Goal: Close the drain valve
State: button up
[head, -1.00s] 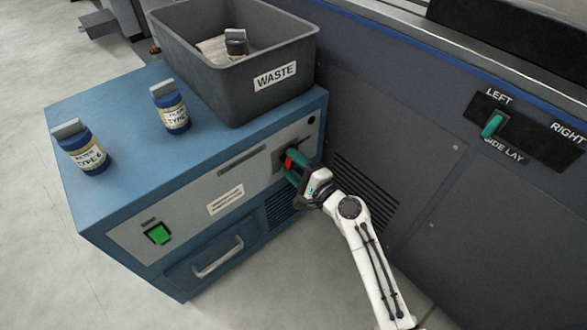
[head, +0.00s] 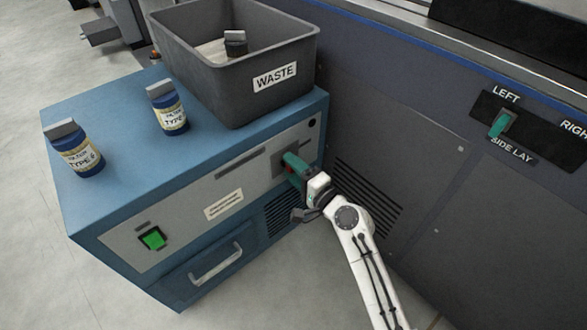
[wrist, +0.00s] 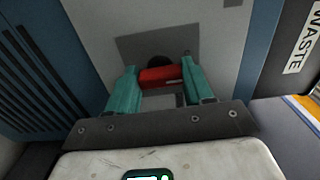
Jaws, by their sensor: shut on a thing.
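The drain valve has a red handle (wrist: 160,77) on a dark round hub, set on a grey plate on the front of the blue cabinet (head: 110,130). My gripper (wrist: 158,85) has its two teal fingers on either side of the red handle and is shut on it. In the head view my gripper (head: 291,168) is at the upper right of the cabinet front. There the fingers hide most of the handle, and only a little red shows.
A grey WASTE bin (head: 228,88) stands on the cabinet, with two blue TYPE bottles (head: 76,150) (head: 168,110) beside it. A green switch (head: 152,238) and a drawer handle (head: 216,264) are lower left. The dark machine with the side lay lever (head: 501,124) stands close on the right.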

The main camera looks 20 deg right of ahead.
jog(key=shift+w+a+r, duration=0.1)
jog(key=shift+a, duration=0.05)
jog(key=o, duration=1)
jog(key=shift+o, duration=0.2)
jog(key=p+v, duration=0.1)
jog(key=v, duration=1)
jog(key=shift+w, duration=0.1)
